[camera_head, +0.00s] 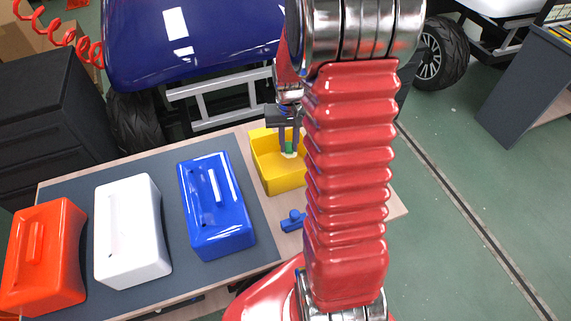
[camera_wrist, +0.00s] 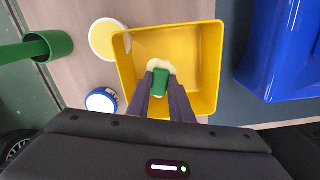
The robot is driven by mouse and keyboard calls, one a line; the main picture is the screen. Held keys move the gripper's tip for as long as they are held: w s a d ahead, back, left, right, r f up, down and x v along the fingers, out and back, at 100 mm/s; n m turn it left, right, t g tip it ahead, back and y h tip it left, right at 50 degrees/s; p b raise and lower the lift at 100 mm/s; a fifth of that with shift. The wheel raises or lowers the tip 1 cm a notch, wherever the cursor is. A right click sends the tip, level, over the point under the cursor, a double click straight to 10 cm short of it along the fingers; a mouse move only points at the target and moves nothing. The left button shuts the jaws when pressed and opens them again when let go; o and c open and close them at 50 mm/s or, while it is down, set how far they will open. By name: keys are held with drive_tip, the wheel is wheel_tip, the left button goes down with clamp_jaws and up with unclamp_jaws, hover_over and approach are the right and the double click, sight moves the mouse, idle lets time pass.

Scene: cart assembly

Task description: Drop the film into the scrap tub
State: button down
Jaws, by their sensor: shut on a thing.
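The scrap tub (camera_head: 283,179) is a yellow open box on the bench, and it also shows in the wrist view (camera_wrist: 209,70). My gripper (camera_head: 289,145) points down over the tub's opening. In the wrist view its dark fingers (camera_wrist: 160,88) are shut on a small green piece (camera_wrist: 160,79), which I take to be part of the film. A pale cream patch (camera_wrist: 160,65) shows at the end of the green piece. I cannot tell if the patch hangs from it or touches the tub floor.
Orange (camera_head: 45,255), white (camera_head: 132,230) and blue (camera_head: 216,205) lidded boxes stand on the dark mat left of the tub. A small blue part (camera_head: 293,220) lies in front. A yellow-rimmed round container (camera_wrist: 108,39), a blue-and-white jar (camera_wrist: 103,100) and a green cylinder (camera_wrist: 48,45) are beside the tub.

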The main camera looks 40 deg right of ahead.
drive_tip(key=shift+f, duration=0.1)
drive_tip(key=c, duration=1.5)
unclamp_jaws()
wheel_tip(320, 180, up, 14)
drive_tip(key=shift+f, duration=0.1)
drive_tip(key=shift+w, duration=0.1)
drive_tip(key=s+a+r+n+t, duration=0.2)
drive_tip(key=s+a+r, duration=0.1)
drive_tip(key=a, duration=0.4)
drive_tip(key=s+a+r+n+t, duration=0.1)
drive_tip(key=s+a+r+n, duration=0.1)
drive_tip(key=s+a, duration=0.4)
drive_tip(key=s+a+r+n+t, duration=0.1)
drive_tip(key=s+a+r, duration=0.3)
drive_tip(key=a, duration=0.4)
drive_tip(key=shift+s+a+r+n+t, duration=0.15)
drive_tip(key=shift+s+n+t, duration=0.25)
drive_tip(key=shift+s+t, duration=0.4)
